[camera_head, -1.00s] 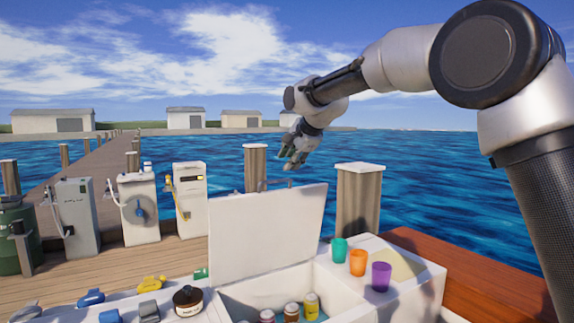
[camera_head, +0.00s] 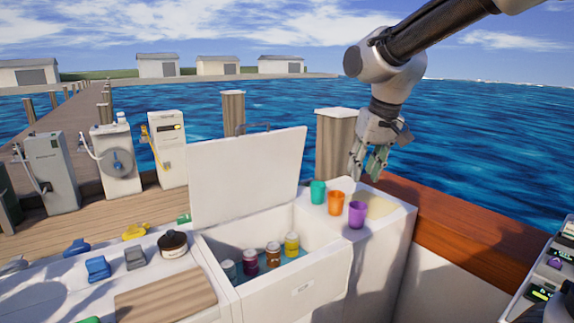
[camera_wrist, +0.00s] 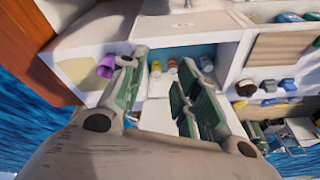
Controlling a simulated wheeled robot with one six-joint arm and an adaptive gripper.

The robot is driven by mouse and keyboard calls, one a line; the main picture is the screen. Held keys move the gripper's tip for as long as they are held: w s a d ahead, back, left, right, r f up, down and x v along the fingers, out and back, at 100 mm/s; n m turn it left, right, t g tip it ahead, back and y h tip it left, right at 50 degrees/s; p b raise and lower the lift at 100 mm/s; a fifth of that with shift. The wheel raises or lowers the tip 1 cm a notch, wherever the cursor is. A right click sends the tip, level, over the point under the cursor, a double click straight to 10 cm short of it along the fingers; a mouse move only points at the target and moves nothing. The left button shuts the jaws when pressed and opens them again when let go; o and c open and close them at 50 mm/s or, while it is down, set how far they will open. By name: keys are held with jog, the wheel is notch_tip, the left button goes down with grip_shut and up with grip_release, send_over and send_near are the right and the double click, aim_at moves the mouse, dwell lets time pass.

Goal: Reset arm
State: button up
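My gripper (camera_head: 369,163) hangs from my arm at the upper right in the head view, fingers pointing down, above and behind the white ledge with the cups. In the wrist view my gripper (camera_wrist: 160,95) shows two green-padded fingers spread apart with nothing between them. The open white hatch (camera_head: 300,287) holds several small jars, and its lid (camera_head: 245,175) stands upright. A green cup (camera_head: 318,192), an orange cup (camera_head: 336,202) and a purple cup (camera_head: 357,214) stand on the ledge close to my gripper. The purple cup (camera_wrist: 106,66) appears beside one finger in the wrist view.
A dark lidded jar (camera_head: 173,243) and blue, grey and yellow items sit on the left counter. A wooden board (camera_head: 165,297) lies in front. A wooden post (camera_head: 334,150) rises behind the lid. Dock machines stand at left. A brown wooden rail (camera_head: 470,240) runs at right.

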jog(key=s+d+f+m+t+h, duration=0.1)
jog(key=s+d+m, duration=0.1)
jog(key=s+d, duration=1.6)
jog(key=shift+s+d+f, duration=0.15)
jog(key=shift+s+f, duration=0.1)
jog(key=shift+s, duration=1.8)
